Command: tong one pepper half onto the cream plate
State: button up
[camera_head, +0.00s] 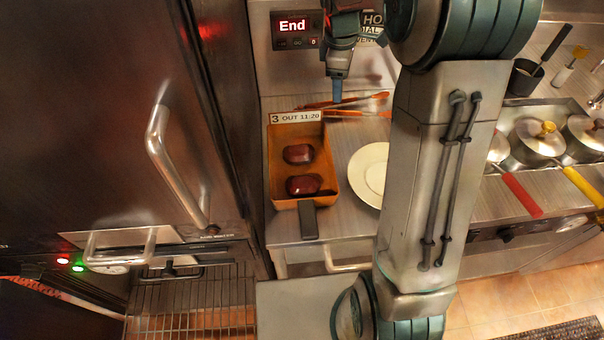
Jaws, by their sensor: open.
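Two dark red pepper halves, an upper one (299,153) and a lower one (303,185), lie apart in an orange tray (275,165) with a dark handle. The cream plate (368,172) lies just right of the tray, its right side hidden behind my arm; the part that shows is empty. Tongs with orange-red parts (318,104) seem to lie on the counter behind the tray. My gripper (337,98) points down above the tongs, behind the tray. It is open, and I see nothing held, though its fingers are small and dark here.
A label card (295,117) stands at the tray's back edge. A display reading "End" (294,28) is on the back wall. Lidded pots (540,140) with red and yellow handles stand at right. A steel door with a handle (170,165) rises close on the left.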

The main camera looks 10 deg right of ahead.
aim_at(346, 102)
jog(key=w+f+n, duration=0.4)
jog(key=w, duration=0.2)
jog(key=shift+w+g+p, duration=0.3)
jog(key=shift+p, duration=0.15)
jog(key=shift+d+f, duration=0.15)
jog(key=shift+f, duration=0.05)
jog(key=f+b, duration=0.2)
jog(key=f, duration=0.1)
jog(key=f+b, duration=0.2)
jog(key=f, duration=0.1)
jog(key=f+b, duration=0.2)
jog(key=shift+d+f, duration=0.4)
jog(key=c, duration=0.7)
jog(key=shift+r, duration=0.2)
